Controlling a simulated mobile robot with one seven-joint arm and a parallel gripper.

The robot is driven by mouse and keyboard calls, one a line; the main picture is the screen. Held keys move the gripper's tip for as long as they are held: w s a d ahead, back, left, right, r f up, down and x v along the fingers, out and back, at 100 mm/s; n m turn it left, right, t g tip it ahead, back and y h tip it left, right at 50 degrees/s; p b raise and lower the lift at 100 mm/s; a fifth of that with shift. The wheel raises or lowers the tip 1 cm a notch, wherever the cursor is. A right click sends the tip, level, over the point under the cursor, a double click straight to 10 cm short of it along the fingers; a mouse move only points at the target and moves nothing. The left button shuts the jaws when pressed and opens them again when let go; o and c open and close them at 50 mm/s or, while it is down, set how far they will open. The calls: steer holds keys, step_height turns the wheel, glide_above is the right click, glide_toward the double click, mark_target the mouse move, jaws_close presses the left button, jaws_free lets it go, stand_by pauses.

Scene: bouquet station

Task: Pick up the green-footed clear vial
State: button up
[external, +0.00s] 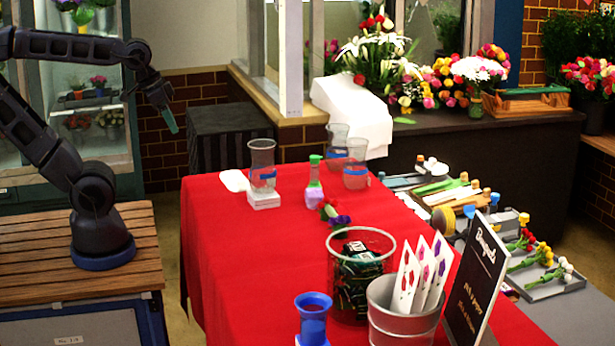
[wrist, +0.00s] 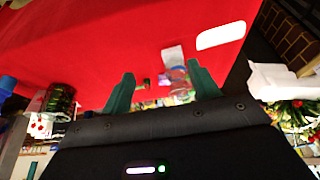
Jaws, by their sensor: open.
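My gripper (external: 168,118) is open and empty, in the air left of the table, well apart from the vial. Its two green fingers (wrist: 163,86) show spread in the wrist view.
A clear blue-banded beaker (external: 262,160) on a white block (external: 264,199) stands left of the vial. Two more beakers (external: 355,170) stand behind it at right. The table's left part is clear.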

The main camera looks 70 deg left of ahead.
steer(key=shift+c, duration=0.7)
